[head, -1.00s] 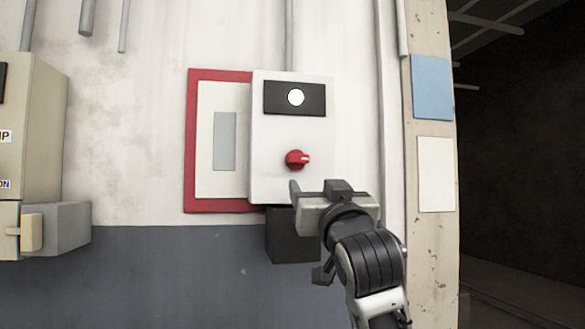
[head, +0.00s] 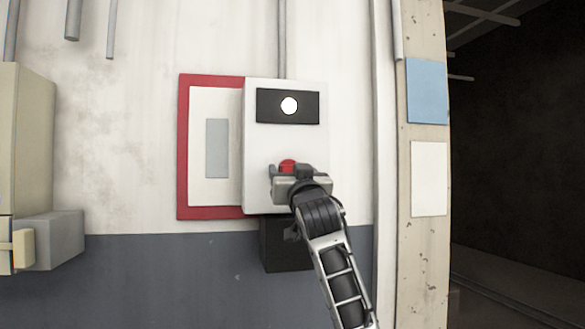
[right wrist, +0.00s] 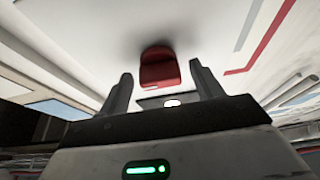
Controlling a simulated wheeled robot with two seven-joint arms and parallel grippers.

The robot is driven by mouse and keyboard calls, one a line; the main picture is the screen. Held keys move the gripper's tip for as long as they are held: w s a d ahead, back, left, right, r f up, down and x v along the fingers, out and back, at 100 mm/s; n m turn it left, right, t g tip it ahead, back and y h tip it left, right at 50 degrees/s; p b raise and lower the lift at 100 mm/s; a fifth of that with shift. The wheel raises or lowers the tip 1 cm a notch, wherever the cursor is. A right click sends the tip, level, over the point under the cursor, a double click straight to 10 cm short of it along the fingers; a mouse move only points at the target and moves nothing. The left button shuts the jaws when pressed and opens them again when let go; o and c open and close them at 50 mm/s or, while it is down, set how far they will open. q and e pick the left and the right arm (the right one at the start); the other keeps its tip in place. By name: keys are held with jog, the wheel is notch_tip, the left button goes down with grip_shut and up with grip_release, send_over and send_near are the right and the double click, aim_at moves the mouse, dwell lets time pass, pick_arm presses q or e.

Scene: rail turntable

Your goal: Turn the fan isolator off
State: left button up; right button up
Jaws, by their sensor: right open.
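The fan isolator is a white box (head: 258,148) on the wall with a red rotary knob (head: 287,165) on its lower front. A black panel (head: 267,106) with a lit white lamp (head: 289,106) sits above the knob. My right gripper (head: 288,172) is in front of the knob and hides its lower part. In the right wrist view the red knob (right wrist: 159,70) shows beyond and between the two fingers of my right gripper (right wrist: 163,88), which are open. I see no finger touching the knob. The knob's pointer direction is hidden. My left gripper is out of view.
A red-framed board (head: 183,150) is behind the isolator's left side. A dark box (head: 285,250) is below it. A beige cabinet (head: 28,135) with a grey block (head: 58,238) stands at far left. A pillar (head: 428,240) with blue and white sheets is at right.

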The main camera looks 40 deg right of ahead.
jog(key=shift+c, duration=0.3)
jog(key=c, duration=0.9)
jog(key=shift+n, duration=0.3)
jog(key=shift+d+n+y, duration=0.1)
jog(key=shift+n+y, duration=0.2)
jog(key=shift+y, duration=0.1)
jog(key=shift+s+d+r+n+g+y, duration=0.1)
jog(key=shift+n+g+y, duration=0.2)
jog(key=shift+n+y, duration=2.2)
jog(key=shift+r+n+g+y, duration=0.15)
jog(key=shift+n+g+y, duration=0.15)
jog(key=shift+n, duration=4.25)
jog(key=shift+s+d+r+n+g+y, duration=0.1)
jog(key=shift+n+g+y, duration=0.2)
jog(key=shift+n+y, duration=2.2)
jog(key=shift+w+n+h, duration=0.1)
jog(key=shift+n+h, duration=1)
jog(key=shift+n, duration=0.15)
